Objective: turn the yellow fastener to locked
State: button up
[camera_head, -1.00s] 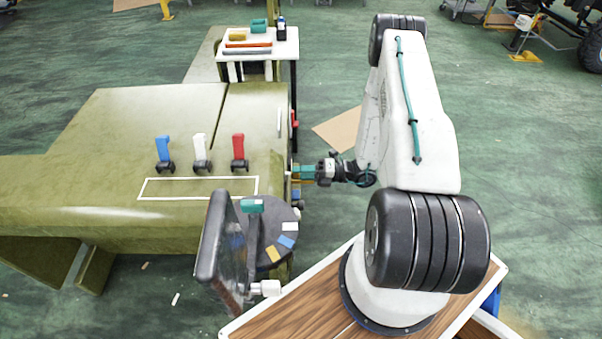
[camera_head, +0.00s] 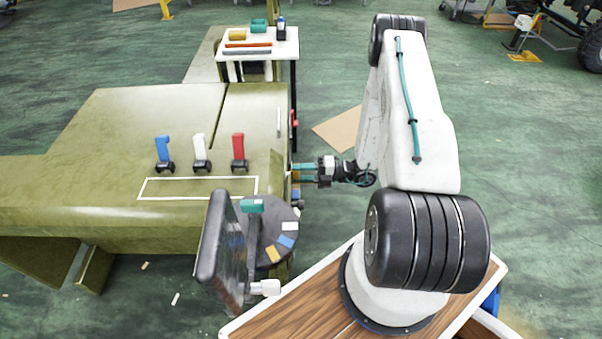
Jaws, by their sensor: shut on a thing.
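My gripper (camera_head: 297,173) reaches left from my arm to the right side face of the olive chassis (camera_head: 150,115). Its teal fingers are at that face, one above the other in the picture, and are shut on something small. A small yellowish bit shows at the fingertips, which I take to be the yellow fastener (camera_head: 295,178). The fingers and the chassis edge hide most of it, so I cannot tell its angle or whether it is locked.
Blue (camera_head: 163,150), white (camera_head: 200,150) and red (camera_head: 238,148) handles stand on the chassis top. A dark disc (camera_head: 270,215) with coloured patches and a black panel (camera_head: 222,245) are in front. A white-topped stand (camera_head: 285,47) is behind.

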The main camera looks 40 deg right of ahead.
jog(key=o, duration=1)
jog(key=shift+d, duration=0.15)
jog(key=shift+v, duration=3.85)
